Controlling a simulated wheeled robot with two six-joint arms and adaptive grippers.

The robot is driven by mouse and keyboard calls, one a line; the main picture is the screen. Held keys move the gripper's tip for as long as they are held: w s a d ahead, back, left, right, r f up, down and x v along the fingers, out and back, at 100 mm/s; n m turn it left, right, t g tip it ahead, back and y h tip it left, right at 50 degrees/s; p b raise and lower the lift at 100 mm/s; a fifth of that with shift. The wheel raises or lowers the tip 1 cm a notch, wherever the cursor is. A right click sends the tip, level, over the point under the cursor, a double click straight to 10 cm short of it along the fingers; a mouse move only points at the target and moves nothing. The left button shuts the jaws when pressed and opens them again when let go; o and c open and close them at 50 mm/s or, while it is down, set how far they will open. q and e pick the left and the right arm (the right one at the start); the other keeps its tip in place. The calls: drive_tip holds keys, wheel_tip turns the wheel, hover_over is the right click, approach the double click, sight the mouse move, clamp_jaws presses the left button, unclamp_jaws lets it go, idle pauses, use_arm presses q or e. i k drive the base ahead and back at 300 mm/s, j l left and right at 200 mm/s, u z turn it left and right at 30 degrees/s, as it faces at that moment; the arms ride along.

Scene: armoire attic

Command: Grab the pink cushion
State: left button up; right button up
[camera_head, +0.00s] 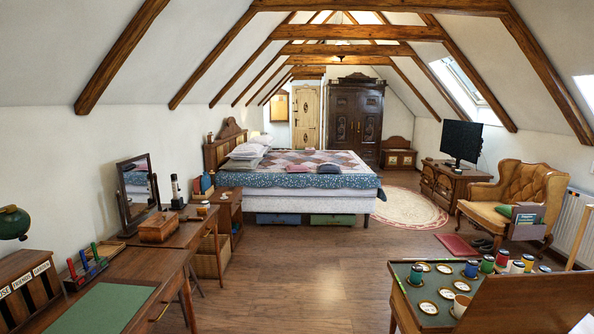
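A small pink cushion (299,168) lies on the patchwork quilt of the bed (300,187), near the bed's front edge, in the middle distance. A dark blue-grey cushion (329,168) lies just to its right, with a small gap between them. Neither of my grippers is in the head view, and nothing of my arms shows. The cushion appears fully in sight and nothing touches it from above.
A desk (130,270) with a mirror and wooden box stands at the left. A table (405,300) with colored jars stands at the front right. An armchair (515,190) is farther right. The wooden floor (300,270) between them is clear up to the bed.

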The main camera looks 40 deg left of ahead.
sight(298, 167)
drive_tip(key=u, duration=1.35)
drive_tip(key=i+z, duration=0.15)
drive_tip(key=i, duration=6.9)
drive_tip(key=l, duration=0.15)
